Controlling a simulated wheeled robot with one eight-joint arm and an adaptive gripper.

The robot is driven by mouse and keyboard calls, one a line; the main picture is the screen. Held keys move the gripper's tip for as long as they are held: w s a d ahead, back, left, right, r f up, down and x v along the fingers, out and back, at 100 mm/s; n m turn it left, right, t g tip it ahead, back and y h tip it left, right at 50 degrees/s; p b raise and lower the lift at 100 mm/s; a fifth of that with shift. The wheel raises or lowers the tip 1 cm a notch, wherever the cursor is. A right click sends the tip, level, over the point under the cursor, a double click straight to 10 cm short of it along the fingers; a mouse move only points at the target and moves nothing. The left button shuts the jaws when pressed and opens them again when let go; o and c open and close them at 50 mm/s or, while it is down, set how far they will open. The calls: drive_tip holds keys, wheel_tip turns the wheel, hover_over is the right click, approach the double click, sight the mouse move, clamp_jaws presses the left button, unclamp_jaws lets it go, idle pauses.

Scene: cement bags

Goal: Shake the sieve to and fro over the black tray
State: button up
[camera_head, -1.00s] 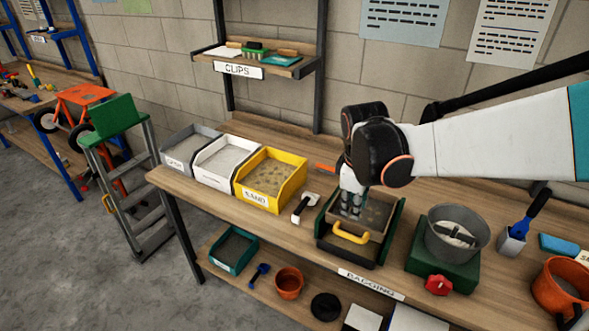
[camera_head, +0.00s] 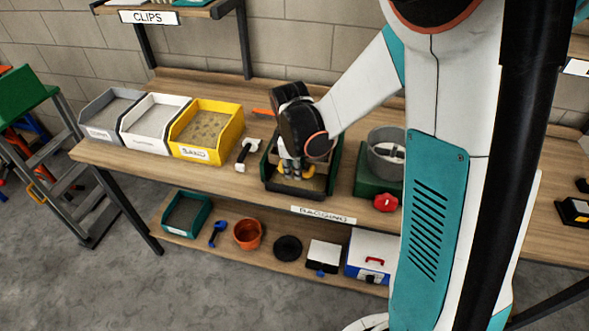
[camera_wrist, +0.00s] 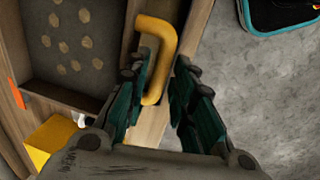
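The wooden-framed sieve (camera_wrist: 75,97) shows in the wrist view with several tan lumps on its dark mesh. Its yellow loop handle (camera_wrist: 160,45) projects from the frame, between the two fingers of my gripper (camera_wrist: 157,75). The fingers stand apart, with a narrow gap beside the handle, so they look open around it rather than closed on it. In the head view my gripper (camera_head: 292,170) points down over the sieve, hiding much of it and its handle. The black tray (camera_head: 290,188) lies beneath the sieve between dark green sides; its inside is mostly hidden.
Left of the tray are a white-headed tool (camera_head: 247,152) and the yellow sand bin (camera_head: 208,130). A grey pot (camera_head: 386,150) on a green base with a red knob (camera_head: 386,202) stands close on the right. A lower shelf holds an orange pot (camera_head: 248,234) and boxes.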

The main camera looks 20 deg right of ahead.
drive_tip(key=shift+f, duration=0.4)
drive_tip(key=shift+c, duration=0.3)
clamp_jaws()
drive_tip(key=s+a, duration=0.2)
drive_tip(key=s, duration=0.1)
drive_tip(key=shift+s+a, duration=0.25)
drive_tip(key=shift+s, duration=0.05)
drive_tip(key=shift+o, duration=0.3)
unclamp_jaws()
drive_tip(key=shift+r, duration=0.15)
wheel_tip(320, 180, up, 12)
drive_tip(key=s+a, duration=0.1)
drive_tip(key=s, duration=0.1)
drive_tip(key=shift+a+f, duration=0.15)
drive_tip(key=shift+f, duration=0.05)
